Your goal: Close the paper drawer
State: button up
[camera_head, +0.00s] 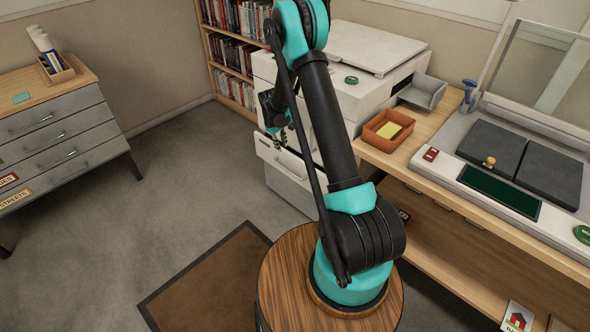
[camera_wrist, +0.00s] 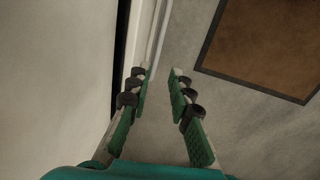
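The paper drawer (camera_head: 283,156) is a light-coloured drawer low in the white copier; in the head view it stands out from the copier's front. My gripper (camera_head: 280,138) is just above the drawer front, pointing down. My arm hides part of the drawer and copier. In the wrist view my gripper (camera_wrist: 162,76) has its two green-padded fingers apart, with nothing held between them. The left finger overlaps the pale drawer edge (camera_wrist: 137,55); whether it touches cannot be told. A thin light bar, perhaps the handle, runs up beyond the fingertips.
The copier (camera_head: 362,50) stands beside a wooden counter (camera_head: 440,120) carrying an orange tray (camera_head: 372,138). A bookshelf (camera_head: 205,45) is behind. A grey drawer cabinet (camera_head: 60,130) stands at left. The grey floor before the copier is clear, with a brown mat (camera_head: 205,285).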

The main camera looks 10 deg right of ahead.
jog(key=d+f, duration=0.1)
jog(key=f, duration=0.4)
jog(key=w+d+f, duration=0.1)
jog(key=f, duration=0.5)
jog(key=w+f, duration=0.1)
jog(key=f, duration=0.5)
jog(key=shift+d+f, duration=0.1)
jog(key=shift+d, duration=0.3)
grip_shut()
